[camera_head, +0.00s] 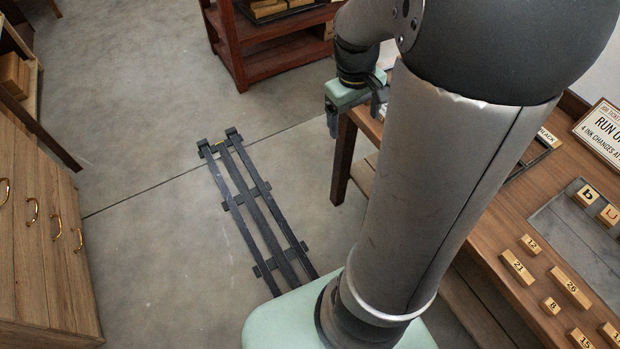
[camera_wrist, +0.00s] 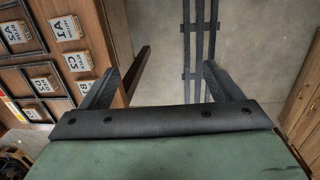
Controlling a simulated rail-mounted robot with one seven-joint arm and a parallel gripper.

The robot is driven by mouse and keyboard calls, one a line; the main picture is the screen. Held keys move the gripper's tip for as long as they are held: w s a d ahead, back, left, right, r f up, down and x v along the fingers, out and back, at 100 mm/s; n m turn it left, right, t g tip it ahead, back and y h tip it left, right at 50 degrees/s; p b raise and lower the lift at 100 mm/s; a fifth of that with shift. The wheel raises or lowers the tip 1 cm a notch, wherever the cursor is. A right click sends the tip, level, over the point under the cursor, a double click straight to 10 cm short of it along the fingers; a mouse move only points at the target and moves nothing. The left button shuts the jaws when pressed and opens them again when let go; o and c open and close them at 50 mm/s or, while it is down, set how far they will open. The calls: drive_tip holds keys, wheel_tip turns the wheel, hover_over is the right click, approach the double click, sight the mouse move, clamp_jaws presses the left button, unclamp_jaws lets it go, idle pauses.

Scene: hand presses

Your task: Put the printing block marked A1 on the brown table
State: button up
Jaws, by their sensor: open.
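A pale square block that seems to read A1 (camera_wrist: 66,28) upside down lies on a brown wooden table (camera_wrist: 112,18) at the left of the wrist view, beside a dark-rimmed tray. A block that seems to read C2 (camera_wrist: 77,61) lies close to it. The brown table also shows at the right of the head view (camera_head: 487,238). My gripper (camera_head: 353,112) is beside the table's far left corner in the head view. Its fingers (camera_wrist: 160,72) are apart with nothing between them, over floor in the wrist view. My arm hides part of the table in the head view.
Several numbered wooden blocks (camera_head: 517,266), a grey tray (camera_head: 571,235) with lettered blocks and a sign (camera_head: 604,127) are on the table. A drawer cabinet (camera_head: 42,240) stands left, a red-brown shelf (camera_head: 279,48) at the back. Floor around my dark rail (camera_head: 250,200) is clear.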

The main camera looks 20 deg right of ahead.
drive_tip(key=s+a+t+y, duration=0.1)
drive_tip(key=s+a, duration=1)
drive_tip(key=a, duration=0.4)
drive_tip(key=shift+s+a+r+m, duration=0.15)
drive_tip(key=shift+a+r+m, duration=0.1)
drive_tip(key=shift+a+m, duration=0.15)
